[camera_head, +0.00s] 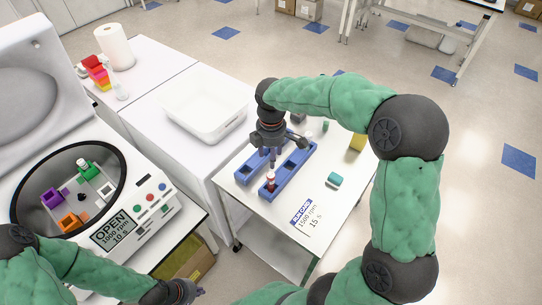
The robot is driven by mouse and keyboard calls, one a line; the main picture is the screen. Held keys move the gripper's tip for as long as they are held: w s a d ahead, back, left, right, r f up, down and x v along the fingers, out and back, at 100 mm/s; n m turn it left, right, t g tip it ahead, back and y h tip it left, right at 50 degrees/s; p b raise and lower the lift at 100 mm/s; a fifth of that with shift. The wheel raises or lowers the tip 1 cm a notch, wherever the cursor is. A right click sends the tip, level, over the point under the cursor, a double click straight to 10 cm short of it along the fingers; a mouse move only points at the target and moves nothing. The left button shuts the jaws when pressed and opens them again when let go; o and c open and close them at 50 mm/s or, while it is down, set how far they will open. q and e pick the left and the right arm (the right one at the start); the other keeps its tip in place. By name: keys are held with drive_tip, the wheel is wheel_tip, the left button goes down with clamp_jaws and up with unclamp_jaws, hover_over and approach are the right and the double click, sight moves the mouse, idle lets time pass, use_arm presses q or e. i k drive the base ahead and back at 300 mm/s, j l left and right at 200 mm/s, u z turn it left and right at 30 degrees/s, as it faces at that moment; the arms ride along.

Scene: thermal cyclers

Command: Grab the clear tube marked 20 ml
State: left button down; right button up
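A blue rack (301,168) with square openings lies on a white cart. A small tube with dark red contents (270,181) stands upright at its near end. My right gripper (273,158) points down just above that tube; whether it touches it, or is open or shut, I cannot tell. A white-capped tube (83,164) stands by a green holder in the open centrifuge at left. No 20 ml mark is readable, so I cannot tell which tube is the clear one. My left gripper (187,291) is low at the bottom edge, its fingers too small to judge.
The centrifuge display (114,232) reads OPEN, 1000 rpm, 10 s. A run card (306,213) reads 1500 rpm, 15 s. A teal block (335,180) and a yellow object (357,142) lie right of the rack. A white bin (206,106) stands behind.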

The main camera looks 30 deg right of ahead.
sight(80, 161)
drive_tip(key=i+j+u, duration=0.35)
drive_tip(key=j, duration=0.3)
drive_tip(key=i+j+u, duration=0.35)
drive_tip(key=i+j, duration=0.1)
drive_tip(key=j, duration=0.1)
